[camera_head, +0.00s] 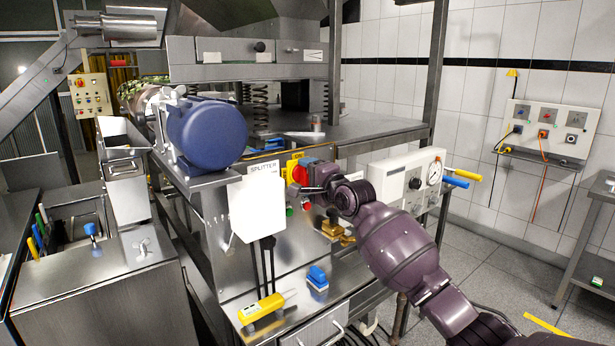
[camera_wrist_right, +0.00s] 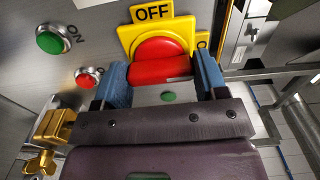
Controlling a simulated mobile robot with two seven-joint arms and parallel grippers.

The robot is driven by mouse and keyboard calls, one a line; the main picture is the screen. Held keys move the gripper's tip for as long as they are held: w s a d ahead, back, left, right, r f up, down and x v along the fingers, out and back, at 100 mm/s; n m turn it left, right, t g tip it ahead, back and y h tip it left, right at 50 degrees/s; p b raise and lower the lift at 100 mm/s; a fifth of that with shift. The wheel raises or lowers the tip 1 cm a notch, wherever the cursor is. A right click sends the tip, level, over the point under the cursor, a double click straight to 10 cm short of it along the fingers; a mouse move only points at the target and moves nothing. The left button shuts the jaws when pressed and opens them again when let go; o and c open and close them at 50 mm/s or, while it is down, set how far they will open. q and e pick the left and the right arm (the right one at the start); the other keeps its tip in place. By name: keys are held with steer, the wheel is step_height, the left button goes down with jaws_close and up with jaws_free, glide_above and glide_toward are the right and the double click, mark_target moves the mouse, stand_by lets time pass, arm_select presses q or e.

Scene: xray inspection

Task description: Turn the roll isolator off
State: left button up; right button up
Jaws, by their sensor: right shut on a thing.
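The roll isolator is a red rotary knob (camera_wrist_right: 160,68) on a yellow plate (camera_wrist_right: 128,38) with an OFF label (camera_wrist_right: 152,12) above it in the right wrist view. In the head view the red knob (camera_head: 300,174) shows beside the SPLITTER sign, partly hidden by my gripper. My right gripper (camera_wrist_right: 162,82) has its two blue pads on either side of the red handle and is shut on it. The handle lies roughly level across the wrist picture. Part of another label shows at the plate's right edge. My left gripper is not in view.
A green ON button (camera_wrist_right: 50,42) and a red button (camera_wrist_right: 88,77) sit left of the knob. Brass fittings (camera_wrist_right: 50,135) stick out below them. In the head view, a white gauge panel (camera_head: 405,178) stands close to my right arm, and a blue motor (camera_head: 207,132) is to the left.

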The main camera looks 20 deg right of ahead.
steer(key=n+p, duration=0.2)
steer(key=n, duration=0.5)
steer(key=n+p, duration=0.1)
steer(key=n, duration=0.4)
steer(key=n+p, duration=0.1)
steer(key=n, duration=0.2)
steer(key=shift+n, duration=0.3)
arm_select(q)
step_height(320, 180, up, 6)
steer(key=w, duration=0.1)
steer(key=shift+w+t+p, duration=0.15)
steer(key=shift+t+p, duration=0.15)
arm_select(e)
steer(key=shift+n, duration=0.9)
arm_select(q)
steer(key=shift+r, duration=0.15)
arm_select(e)
steer(key=shift+f, duration=0.1)
steer(key=o, duration=0.9)
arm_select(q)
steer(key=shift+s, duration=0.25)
arm_select(e)
steer(key=shift+o, duration=0.2)
